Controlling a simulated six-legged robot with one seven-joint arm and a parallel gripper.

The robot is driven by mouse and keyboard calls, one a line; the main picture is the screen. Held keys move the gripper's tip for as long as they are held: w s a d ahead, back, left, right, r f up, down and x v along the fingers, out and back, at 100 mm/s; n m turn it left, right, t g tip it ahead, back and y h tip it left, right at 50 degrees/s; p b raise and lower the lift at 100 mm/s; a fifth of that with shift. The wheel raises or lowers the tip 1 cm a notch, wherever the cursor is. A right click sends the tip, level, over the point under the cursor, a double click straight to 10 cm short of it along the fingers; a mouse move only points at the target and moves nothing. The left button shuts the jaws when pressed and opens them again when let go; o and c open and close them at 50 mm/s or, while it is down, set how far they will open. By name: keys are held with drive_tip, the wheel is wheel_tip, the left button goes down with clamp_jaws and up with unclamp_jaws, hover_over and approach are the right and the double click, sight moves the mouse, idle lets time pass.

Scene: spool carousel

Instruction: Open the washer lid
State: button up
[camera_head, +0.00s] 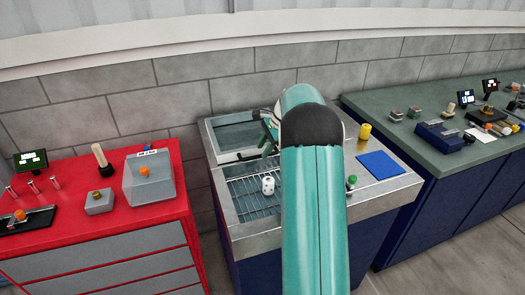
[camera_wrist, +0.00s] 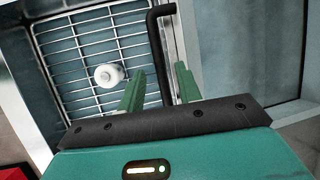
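The washer (camera_head: 236,229) is a steel-topped blue cabinet with a basin. Its lid (camera_head: 237,134), a metal-framed glass panel, stands raised at the back, and the wire rack (camera_head: 246,200) below is uncovered. In the wrist view the lid (camera_wrist: 240,50) fills the right side, with a black bar handle (camera_wrist: 156,55) along its near edge. My gripper (camera_wrist: 160,85) is open, its two green fingers apart on either side of the handle with a visible gap. In the head view my arm hides part of the lid and most of the gripper.
A white spool-like part (camera_head: 268,185) stands on the rack. A blue mat (camera_head: 380,164), a yellow cylinder (camera_head: 365,131) and a green-topped item (camera_head: 351,181) are on the washer's right top. A red cabinet (camera_head: 105,225) stands left, a green-topped bench (camera_head: 420,146) right.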

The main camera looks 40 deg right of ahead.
drive_tip(key=v, duration=1.2)
drive_tip(key=shift+a, duration=0.1)
drive_tip(key=s+a+r+n+h, duration=0.1)
drive_tip(key=s+a+r+n, duration=0.2)
drive_tip(key=a, duration=0.5)
drive_tip(key=s+a+r+n, duration=0.3)
drive_tip(key=s+a+n, duration=0.1)
drive_tip(key=a, duration=0.4)
drive_tip(key=s+a+r+n+h, duration=0.1)
drive_tip(key=s+a+r+n, duration=0.2)
drive_tip(key=a, duration=0.4)
drive_tip(key=s+a+f+n+t+h, duration=0.1)
drive_tip(key=s+a+f+n, duration=0.2)
drive_tip(key=s, duration=0.6)
drive_tip(key=s+a+f+n+t, duration=0.1)
drive_tip(key=s+a+f+n, duration=0.2)
drive_tip(key=s+a+n, duration=0.4)
drive_tip(key=s+a, duration=0.2)
drive_tip(key=a, duration=0.1)
drive_tip(key=shift+f+n+h, duration=0.2)
drive_tip(key=shift+n+h, duration=0.2)
